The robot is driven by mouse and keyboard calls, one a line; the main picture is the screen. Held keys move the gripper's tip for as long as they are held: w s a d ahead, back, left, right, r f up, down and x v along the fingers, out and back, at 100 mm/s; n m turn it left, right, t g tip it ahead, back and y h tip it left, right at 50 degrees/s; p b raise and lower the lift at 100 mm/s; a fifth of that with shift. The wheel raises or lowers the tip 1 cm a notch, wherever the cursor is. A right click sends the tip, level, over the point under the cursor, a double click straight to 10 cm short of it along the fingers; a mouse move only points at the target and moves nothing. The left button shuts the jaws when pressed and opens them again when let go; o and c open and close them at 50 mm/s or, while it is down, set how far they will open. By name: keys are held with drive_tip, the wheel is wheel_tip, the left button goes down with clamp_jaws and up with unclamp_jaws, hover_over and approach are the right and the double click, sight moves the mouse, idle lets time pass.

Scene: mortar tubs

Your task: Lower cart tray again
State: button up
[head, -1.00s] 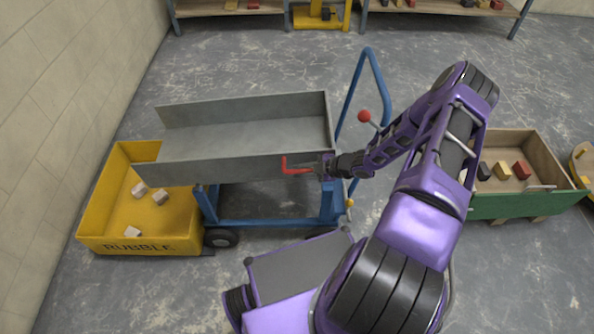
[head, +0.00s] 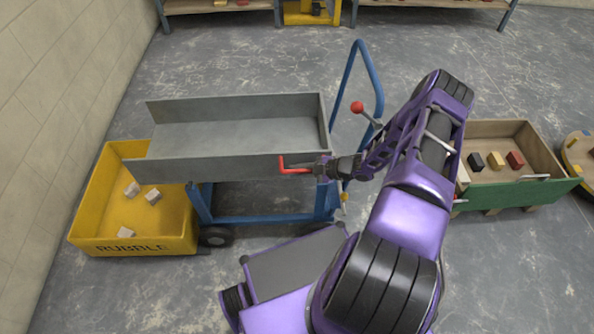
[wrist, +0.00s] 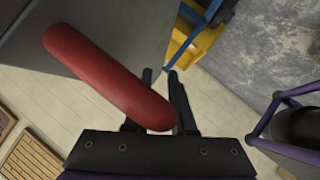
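The grey cart tray (head: 235,168) lies across the blue cart (head: 262,218). Its open left end reaches over the yellow rubble bin. A red handle (head: 295,170) is at the tray's front wall near its right end. My gripper (head: 318,167) is at this handle, coming from the right. The tray inside shows no load. I cannot tell whether the tray is fully level.
The yellow rubble bin (head: 180,238) at left holds 3 pale blocks. A blue push handle (head: 348,85) and a red-knobbed lever (head: 358,108) rise at the cart's right. A green-fronted crate (head: 520,193) with several blocks stands at right. The floor behind the cart is clear.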

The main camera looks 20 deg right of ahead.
drive_tip(key=o, duration=0.4)
drive_tip(key=shift+s+f, duration=0.15)
drive_tip(key=shift+f, duration=0.05)
drive_tip(key=shift+c, duration=0.2)
drive_tip(key=shift+d, duration=0.1)
drive_tip(key=p+v, duration=0.1)
drive_tip(key=v, duration=1.6)
drive_tip(key=shift+r+p, duration=0.25)
drive_tip(key=shift+p, duration=0.1)
